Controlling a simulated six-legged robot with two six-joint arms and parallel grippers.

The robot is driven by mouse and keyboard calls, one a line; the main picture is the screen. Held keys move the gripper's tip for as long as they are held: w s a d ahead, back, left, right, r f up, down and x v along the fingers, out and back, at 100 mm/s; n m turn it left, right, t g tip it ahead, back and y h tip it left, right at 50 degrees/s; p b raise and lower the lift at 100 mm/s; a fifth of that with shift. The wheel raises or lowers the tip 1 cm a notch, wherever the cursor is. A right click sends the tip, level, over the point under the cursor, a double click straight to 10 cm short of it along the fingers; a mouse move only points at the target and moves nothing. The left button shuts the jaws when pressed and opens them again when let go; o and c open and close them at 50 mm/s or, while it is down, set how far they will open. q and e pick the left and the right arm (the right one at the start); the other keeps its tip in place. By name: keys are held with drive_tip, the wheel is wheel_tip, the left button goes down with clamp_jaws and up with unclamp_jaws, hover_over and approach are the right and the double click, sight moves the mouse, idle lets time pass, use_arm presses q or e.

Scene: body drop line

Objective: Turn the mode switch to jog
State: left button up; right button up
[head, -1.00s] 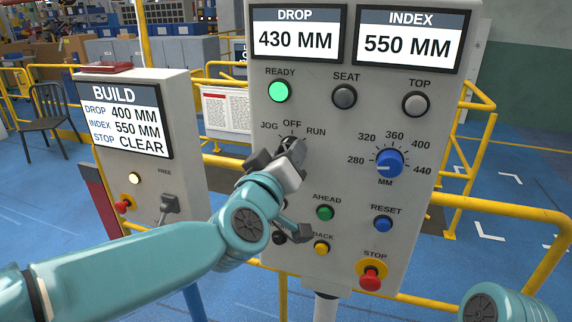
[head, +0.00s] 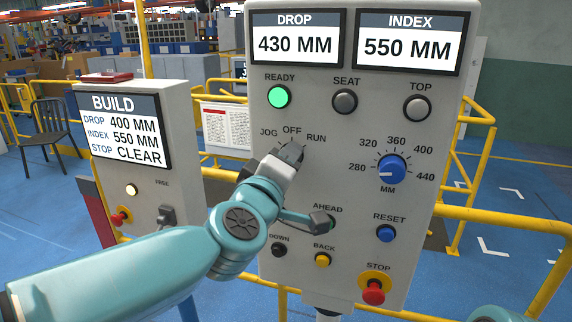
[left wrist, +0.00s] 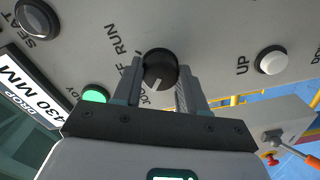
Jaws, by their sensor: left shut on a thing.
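The mode switch is a round black knob (left wrist: 160,68) with a white pointer line, on the grey control panel (head: 360,270). Its labels read JOG, OFF and RUN. In the left wrist view the pointer line aims toward the JOG label. My left gripper (head: 288,156) is shut on the knob, with one finger on each side of it in the left wrist view. In the head view the gripper hides most of the knob. My right gripper is out of view.
The READY lamp (head: 279,97) glows green. A blue MM dial (head: 391,169) and a red STOP button (head: 374,292) are to the right. The AHEAD button is mostly hidden by my arm. A BUILD panel (head: 140,170) stands at left; yellow rails (head: 500,214) run behind.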

use_arm(q)
drive_tip(key=o, duration=1.1)
drive_tip(key=shift+c, duration=0.2)
drive_tip(key=v, duration=1.6)
drive_tip(key=shift+s, duration=0.2)
